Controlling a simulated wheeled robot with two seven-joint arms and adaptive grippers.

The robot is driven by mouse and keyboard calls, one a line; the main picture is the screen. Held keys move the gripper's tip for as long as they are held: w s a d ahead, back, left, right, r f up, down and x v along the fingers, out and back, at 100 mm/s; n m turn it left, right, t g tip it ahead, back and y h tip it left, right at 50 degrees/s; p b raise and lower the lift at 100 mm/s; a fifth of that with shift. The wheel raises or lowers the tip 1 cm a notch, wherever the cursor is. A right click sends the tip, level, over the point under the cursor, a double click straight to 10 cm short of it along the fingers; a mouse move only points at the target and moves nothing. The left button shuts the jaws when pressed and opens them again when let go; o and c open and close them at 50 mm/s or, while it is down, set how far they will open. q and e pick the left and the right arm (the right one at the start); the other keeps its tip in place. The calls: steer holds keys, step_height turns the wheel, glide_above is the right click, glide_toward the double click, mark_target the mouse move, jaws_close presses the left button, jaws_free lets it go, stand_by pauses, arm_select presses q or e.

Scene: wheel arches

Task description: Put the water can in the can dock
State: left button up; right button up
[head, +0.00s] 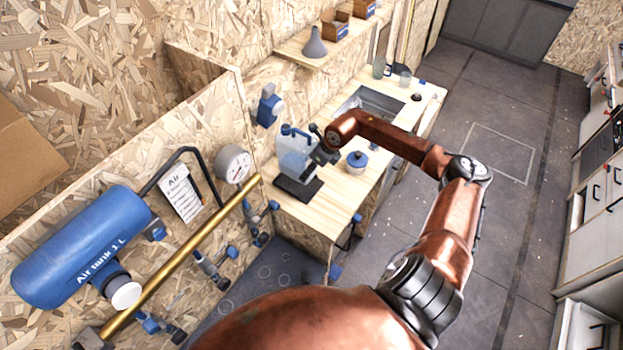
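The water can (291,157) is a pale, translucent bluish jug with a blue top and handle. It is upright at the back of the light wooden counter, on or just above a flat black pad (301,190) that may be the can dock. I cannot tell whether its base touches the pad. My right gripper (318,150), dark grey at the end of the copper arm, is against the right side of the can. Its fingers are partly hidden and too small to tell whether they are closed on it. My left gripper is out of view.
A small pot with a blue lid (357,160) stands right of the can. A sink (372,103) and glassware (378,68) are further along the counter. A blue air tank (80,245), gauge (233,163) and brass pipe (165,275) fill the left. Floor is clear at right.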

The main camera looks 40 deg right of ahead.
mark_target(312, 179)
steer(key=shift+f+p, duration=0.35)
steer(key=shift+f, duration=1.2)
step_height(312, 179, down, 3)
steer(key=shift+a+p, duration=0.1)
steer(key=shift+p, duration=0.45)
steer(key=shift+w+f, duration=0.15)
steer(key=shift+w, duration=0.05)
steer(key=shift+f, duration=0.2)
steer(key=o, duration=1.9)
steer(key=shift+s+f, duration=0.1)
steer(key=shift+o, duration=0.2)
steer(key=shift+s+d+r, duration=0.2)
steer(key=shift+r, duration=0.3)
steer(key=a+b+v, duration=0.1)
steer(key=b+v, duration=0.1)
steer(key=v, duration=0.8)
steer(key=shift+s+d+r, duration=0.2)
steer(key=shift+d+r, duration=0.25)
